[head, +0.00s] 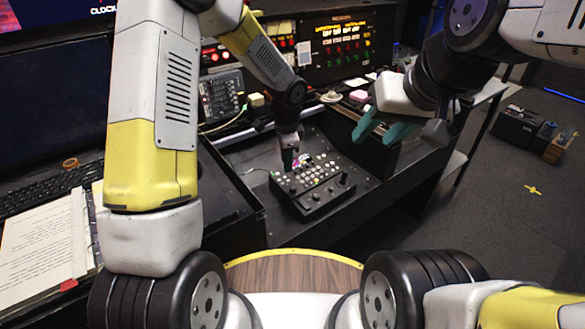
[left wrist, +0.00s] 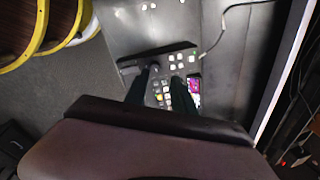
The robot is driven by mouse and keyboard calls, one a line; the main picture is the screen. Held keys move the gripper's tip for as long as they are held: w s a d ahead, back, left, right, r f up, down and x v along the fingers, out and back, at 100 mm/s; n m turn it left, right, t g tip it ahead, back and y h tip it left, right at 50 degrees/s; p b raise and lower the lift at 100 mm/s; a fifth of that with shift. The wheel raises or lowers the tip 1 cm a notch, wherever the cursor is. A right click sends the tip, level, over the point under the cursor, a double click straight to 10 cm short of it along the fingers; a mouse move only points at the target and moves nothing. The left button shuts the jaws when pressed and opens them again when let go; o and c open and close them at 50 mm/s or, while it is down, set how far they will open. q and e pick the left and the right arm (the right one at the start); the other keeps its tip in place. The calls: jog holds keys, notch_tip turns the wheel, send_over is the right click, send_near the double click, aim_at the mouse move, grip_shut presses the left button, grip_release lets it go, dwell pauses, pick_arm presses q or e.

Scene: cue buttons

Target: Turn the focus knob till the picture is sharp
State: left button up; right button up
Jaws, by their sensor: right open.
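A dark control box (head: 318,210) with rows of pale buttons and several black knobs sits on the grey desk surface. Which knob is the focus knob cannot be told. A small screen with a pink and purple picture (left wrist: 194,85) is on the box in the left wrist view; its sharpness is too small to judge. My left gripper (head: 288,160) points down over the far left part of the box, and its dark fingers (left wrist: 165,78) stand apart with buttons showing between them. Contact cannot be told. My right gripper (head: 381,128) is open and empty, right of and above the box.
A cable (left wrist: 222,25) lies beside the box. Consoles with lit buttons (head: 343,42) stand behind. A keyboard (head: 45,187) and papers (head: 42,245) lie at the left. The desk's raised edge is close to the box. Dark floor (head: 470,220) is open at the right.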

pick_arm(q)
jog(key=m, duration=0.1)
send_over(292, 188)
jog(key=s, duration=0.1)
notch_tip(292, 188, down, 4)
jog(key=shift+d+f, duration=0.15)
jog(key=shift+f, duration=0.05)
jog(key=f, duration=0.5)
jog(key=w+f, duration=0.1)
jog(key=f, duration=0.1)
jog(key=shift+f, duration=0.2)
grip_shut()
